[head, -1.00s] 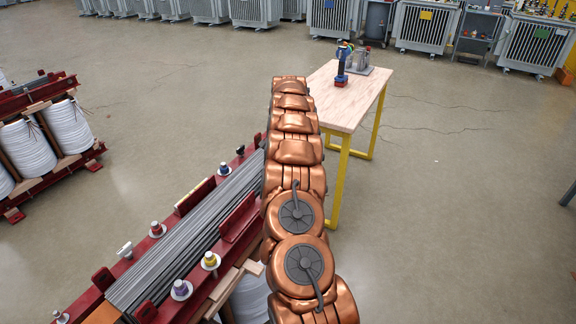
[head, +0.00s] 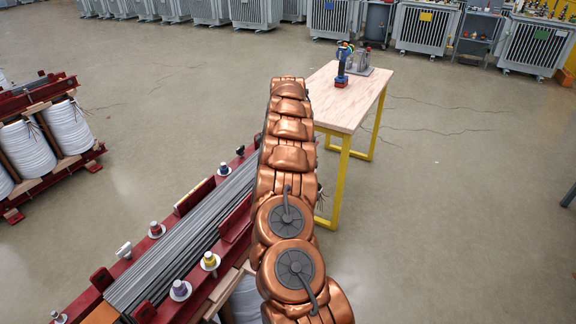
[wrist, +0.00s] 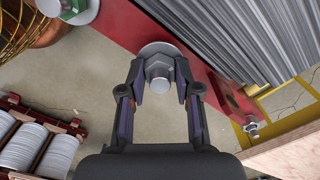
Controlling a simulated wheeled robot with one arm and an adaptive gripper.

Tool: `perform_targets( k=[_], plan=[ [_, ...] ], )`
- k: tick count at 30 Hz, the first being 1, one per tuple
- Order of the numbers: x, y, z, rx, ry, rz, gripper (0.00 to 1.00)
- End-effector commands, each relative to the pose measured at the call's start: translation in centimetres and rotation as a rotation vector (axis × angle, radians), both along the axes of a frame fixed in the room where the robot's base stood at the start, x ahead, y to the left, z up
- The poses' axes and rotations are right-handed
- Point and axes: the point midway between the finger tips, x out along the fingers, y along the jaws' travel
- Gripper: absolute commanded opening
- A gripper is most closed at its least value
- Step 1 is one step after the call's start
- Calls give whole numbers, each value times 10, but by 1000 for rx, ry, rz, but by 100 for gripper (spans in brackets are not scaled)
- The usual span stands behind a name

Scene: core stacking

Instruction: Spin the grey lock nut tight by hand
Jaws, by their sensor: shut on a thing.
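The grey lock nut (wrist: 158,70) shows in the wrist view, on a bolt through the red clamp beam (wrist: 120,17), with a pale round washer (wrist: 150,48) behind it. My gripper (wrist: 160,82) has one finger on each side of the nut and is shut on it. In the head view my copper-coloured arm hides both gripper and nut.
A wooden table (head: 335,105) with yellow legs stands beyond the core, holding a blue drill (head: 342,66). Another bolt (wrist: 251,127) and a green nut (wrist: 75,6) flank my gripper. A second core with white coils (head: 68,128) stands left. The floor between is clear.

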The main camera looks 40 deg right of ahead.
Motion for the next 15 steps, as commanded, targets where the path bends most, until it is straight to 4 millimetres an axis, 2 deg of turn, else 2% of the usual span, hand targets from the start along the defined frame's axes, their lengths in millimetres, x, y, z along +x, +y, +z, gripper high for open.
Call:
perform_targets(
  k=[5,15],
  plan=[
    [0,-1,0,-2,-2,-53,0],
    [0,-1,0,-3,-3,-388,0]
  ],
)
